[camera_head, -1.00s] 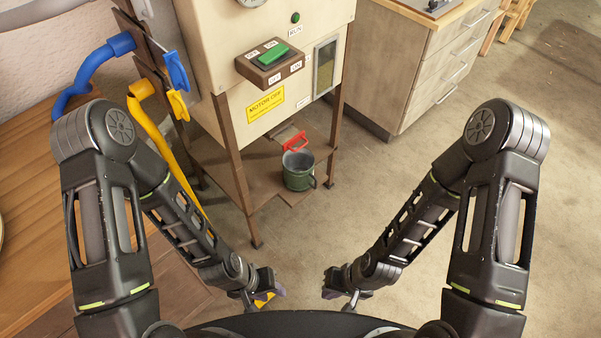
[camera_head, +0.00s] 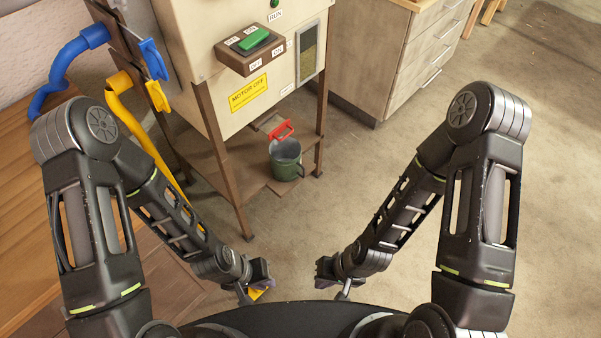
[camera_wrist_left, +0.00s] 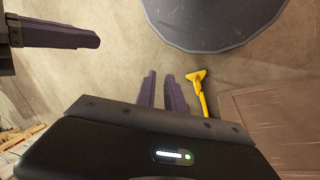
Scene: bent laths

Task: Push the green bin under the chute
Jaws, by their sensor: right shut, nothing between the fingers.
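The green bin (camera_head: 287,167), a small bucket with a grey inside, stands upright on the brown lower shelf (camera_head: 244,187) of the cream machine, near the shelf's right front. A red handle (camera_head: 281,131) shows just above and behind its rim, by a grey part (camera_head: 266,119) under the machine that may be the chute; its outlet is not clear. My left gripper (camera_head: 259,284) is low in front, well short of the bin; its fingers stand slightly apart and empty in the left wrist view (camera_wrist_left: 161,90). My right gripper (camera_head: 324,273) is shut and empty, also away from the bin.
The machine's brown legs (camera_head: 223,165) frame the shelf. A switch box (camera_head: 249,55) with a green rocker is on its front. A wooden bench (camera_head: 25,225) is at left, drawers (camera_head: 415,60) behind. A yellow tool (camera_wrist_left: 201,92) shows below. Floor at right is clear.

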